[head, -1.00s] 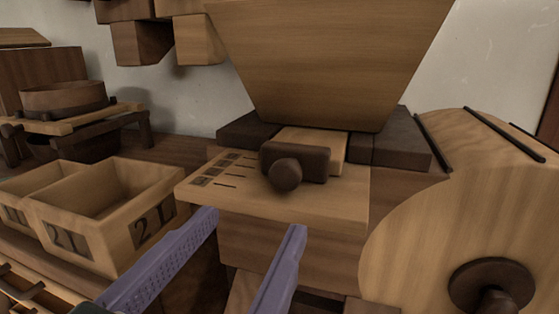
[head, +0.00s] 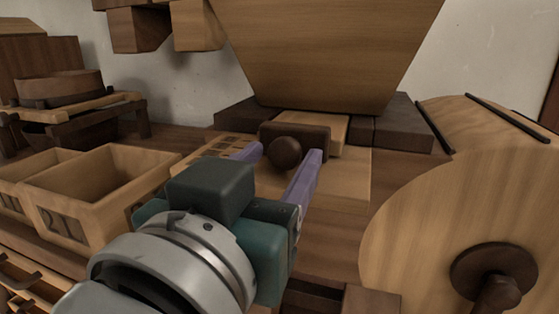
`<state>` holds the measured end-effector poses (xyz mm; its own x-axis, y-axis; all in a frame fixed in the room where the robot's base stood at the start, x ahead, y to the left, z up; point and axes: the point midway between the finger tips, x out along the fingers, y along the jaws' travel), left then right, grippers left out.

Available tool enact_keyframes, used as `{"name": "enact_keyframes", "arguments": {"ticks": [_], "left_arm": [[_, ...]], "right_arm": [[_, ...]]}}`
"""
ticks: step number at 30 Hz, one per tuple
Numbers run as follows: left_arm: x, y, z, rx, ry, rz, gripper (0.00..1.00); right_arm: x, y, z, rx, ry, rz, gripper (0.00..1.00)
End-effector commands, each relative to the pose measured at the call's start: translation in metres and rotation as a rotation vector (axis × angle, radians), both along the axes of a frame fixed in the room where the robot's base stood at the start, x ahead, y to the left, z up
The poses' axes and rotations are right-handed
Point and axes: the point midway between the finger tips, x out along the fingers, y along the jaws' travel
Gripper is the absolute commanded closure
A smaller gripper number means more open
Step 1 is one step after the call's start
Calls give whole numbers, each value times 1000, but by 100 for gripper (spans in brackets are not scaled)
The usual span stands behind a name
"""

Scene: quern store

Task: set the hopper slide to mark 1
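The hopper slide is a light wooden board (head: 335,124) with a dark crossbar (head: 315,137) and a round dark knob (head: 285,152), under the large wooden hopper (head: 325,50). It lies on a light wooden plate (head: 345,178) whose marks at the left (head: 215,146) are partly hidden by my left gripper. My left gripper (head: 282,158) is open, its two purple fingers apart, one to the left of the knob and one to its right. I cannot tell whether they touch it. My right gripper is not in view.
Two open wooden boxes stand at the left, the nearer one (head: 58,225) marked 2L. A round sieve-like tub (head: 60,86) rests on a stand behind them. A large wooden drum (head: 440,220) with a dark crank (head: 493,272) stands close at the right.

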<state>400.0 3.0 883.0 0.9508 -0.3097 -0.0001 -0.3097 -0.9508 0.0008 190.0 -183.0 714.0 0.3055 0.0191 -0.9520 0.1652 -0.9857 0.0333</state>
Motion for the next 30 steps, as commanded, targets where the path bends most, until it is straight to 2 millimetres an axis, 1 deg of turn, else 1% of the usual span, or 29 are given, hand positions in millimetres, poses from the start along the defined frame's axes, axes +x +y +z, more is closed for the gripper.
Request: {"name": "enact_keyframes", "arguments": {"ticks": [1, 2, 15, 30], "left_arm": [[0, 0, 0, 0, 0, 0, 48], [0, 0, 0, 0, 0, 0, 52], [0, 0, 0, 1, 0, 0, 100], [0, 0, 0, 1, 0, 0, 100]], "right_arm": [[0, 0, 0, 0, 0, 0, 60], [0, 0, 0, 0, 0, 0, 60], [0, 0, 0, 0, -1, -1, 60], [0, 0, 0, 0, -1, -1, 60]]}}
